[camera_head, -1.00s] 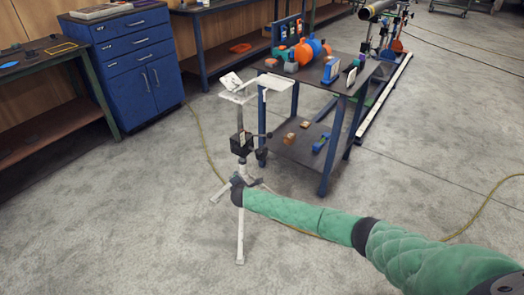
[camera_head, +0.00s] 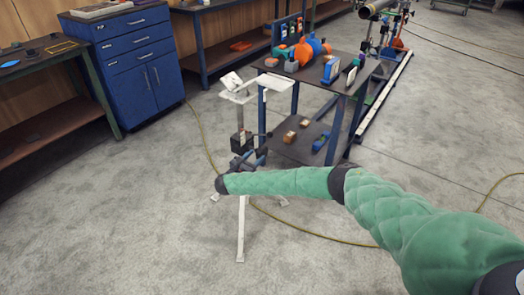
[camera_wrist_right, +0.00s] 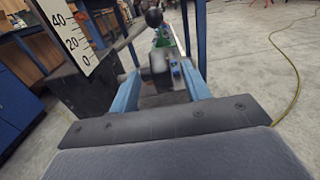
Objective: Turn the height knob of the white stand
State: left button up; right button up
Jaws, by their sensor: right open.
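The white stand (camera_head: 239,95) stands on the floor left of the dark table, upright on splayed legs. Its post passes a black clamp block (camera_head: 238,142). In the right wrist view the stand shows a white scale (camera_wrist_right: 68,32) marked 0, 20 and 40 beside the block (camera_wrist_right: 88,88). A dark knob (camera_wrist_right: 158,70) shows between the two blue fingers of my right gripper (camera_wrist_right: 161,80), which is open; contact cannot be told. A black ball (camera_wrist_right: 153,17) shows beyond it. In the head view my right gripper (camera_head: 250,159) is small, just below the block. My left gripper is out of view.
A dark table (camera_head: 335,82) with blue legs and several colored parts stands close behind the stand at the right. A blue drawer cabinet (camera_head: 130,65) is at the back left. A yellow cable (camera_head: 205,150) lies on the floor. Floor at the left front is clear.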

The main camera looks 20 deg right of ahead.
aim_at(262, 150)
jog(key=shift+x, duration=2.9)
jog(key=c, duration=1)
